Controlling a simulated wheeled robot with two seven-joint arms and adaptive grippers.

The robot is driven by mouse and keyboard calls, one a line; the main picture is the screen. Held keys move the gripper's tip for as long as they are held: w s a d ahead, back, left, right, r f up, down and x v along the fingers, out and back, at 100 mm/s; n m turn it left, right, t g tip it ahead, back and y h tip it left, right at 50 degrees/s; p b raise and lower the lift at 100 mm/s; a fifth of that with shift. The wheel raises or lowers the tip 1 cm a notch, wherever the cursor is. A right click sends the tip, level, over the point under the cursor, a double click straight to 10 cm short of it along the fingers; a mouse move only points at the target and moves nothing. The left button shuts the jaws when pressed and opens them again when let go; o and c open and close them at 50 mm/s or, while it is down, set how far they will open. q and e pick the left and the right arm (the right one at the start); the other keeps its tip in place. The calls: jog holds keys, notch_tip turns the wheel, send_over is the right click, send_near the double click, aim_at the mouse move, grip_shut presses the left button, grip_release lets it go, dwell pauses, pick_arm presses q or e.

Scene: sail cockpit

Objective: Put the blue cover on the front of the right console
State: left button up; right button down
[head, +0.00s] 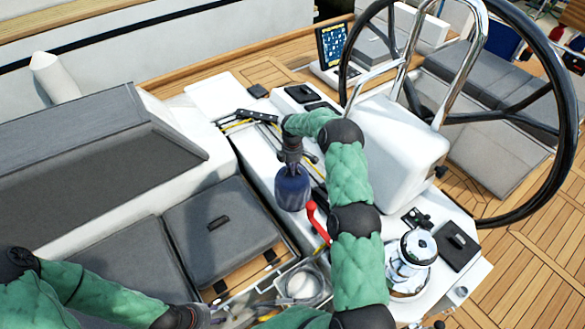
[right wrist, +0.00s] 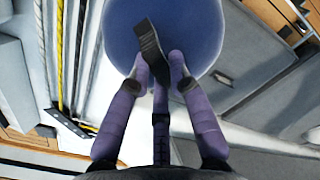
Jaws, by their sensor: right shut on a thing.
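The blue cover (head: 292,190) hangs upright from my right gripper (head: 292,165), above the inner left side of the white console (head: 395,130). In the right wrist view, the purple fingers of the right gripper (right wrist: 162,72) are shut on the black strap (right wrist: 148,42) on top of the blue cover (right wrist: 190,25). The cover's underside is hidden, and I cannot tell its exact height over the console. A bare chrome winch (head: 411,258) stands on the console's near end, right of my right forearm. My left gripper (head: 190,317) is low at the bottom edge, away from the cover; its fingers are unclear.
A red handle (head: 318,222) sticks up just right of the cover. Ropes (head: 240,124) run along the console. The steering wheel (head: 565,100) and chrome rail (head: 471,55) stand at the right. A black box (head: 459,246) is beside the winch. Grey cushions (head: 220,222) lie left.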

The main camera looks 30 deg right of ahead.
jog(key=c, duration=0.6)
grip_release()
jog(key=shift+r, duration=0.1)
jog(key=shift+r+p, duration=1.55)
jog(key=shift+r, duration=2.85)
jog(key=shift+s+f, duration=0.1)
